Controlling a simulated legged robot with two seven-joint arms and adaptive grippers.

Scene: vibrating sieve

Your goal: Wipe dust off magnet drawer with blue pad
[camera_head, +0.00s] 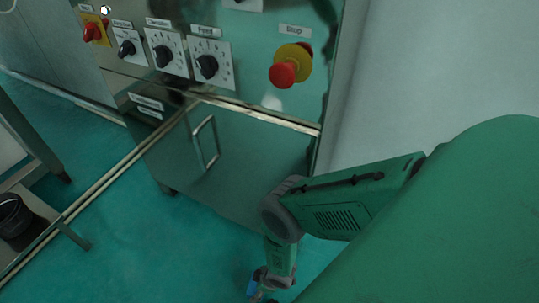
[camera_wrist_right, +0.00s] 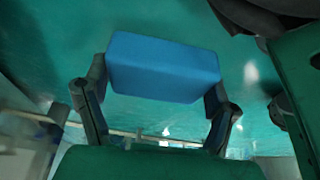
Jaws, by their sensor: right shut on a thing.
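The blue pad (camera_wrist_right: 163,68) is a rectangular block, held between the two fingers of my right gripper (camera_wrist_right: 158,82) in the right wrist view. In the head view my right arm reaches down at the lower right. There the right gripper (camera_head: 268,284) is small at the bottom edge, with a bit of the blue pad (camera_head: 254,281) showing, low over the green floor. The gripper is apart from the cabinet. No drawer that I can make out as the magnet drawer is in view, and no dust can be made out. My left gripper is not in view.
A metal control cabinet (camera_head: 240,165) with a door handle (camera_head: 205,143), several knobs and a red stop button (camera_head: 283,74) stands ahead. A dark round container (camera_head: 14,216) is at the lower left. Open green floor (camera_head: 150,240) lies in front of the cabinet.

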